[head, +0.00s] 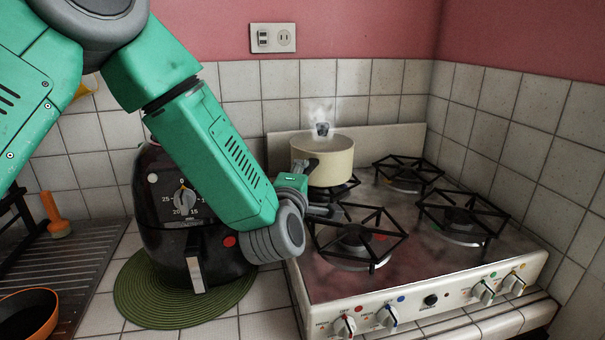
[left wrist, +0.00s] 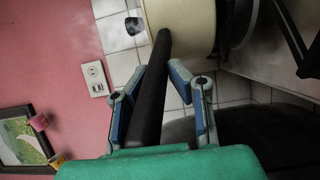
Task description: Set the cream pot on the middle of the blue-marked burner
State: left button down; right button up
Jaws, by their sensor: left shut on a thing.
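In the left wrist view the handle (left wrist: 155,95) runs between the fingers of the gripper (left wrist: 157,78) to the cream pot (left wrist: 185,25). A blue dot (head: 401,298) shows on the stove's front panel; I cannot make out a blue mark at a burner. My right gripper is out of view.
The front-left (head: 352,240), front-right (head: 460,218) and back-right (head: 408,175) burners are empty. A black air fryer (head: 165,225) stands on a green mat (head: 135,300), left of the stove. A tiled wall (head: 510,140) borders the right. An orange-rimmed pan (head: 50,292) is front left.

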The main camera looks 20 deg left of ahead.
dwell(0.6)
pick_arm(q)
jog(key=c, duration=1.5)
grip_release()
jog(key=shift+o, duration=0.4)
jog(key=shift+d+f, duration=0.1)
jog(key=shift+s+f, duration=0.15)
jog(key=shift+f, duration=0.15)
jog(key=s+d, duration=0.2)
jog(key=s, duration=0.9)
jog(key=shift+s, duration=0.3)
jog(key=shift+r, duration=0.1)
jog(key=shift+r, duration=0.1)
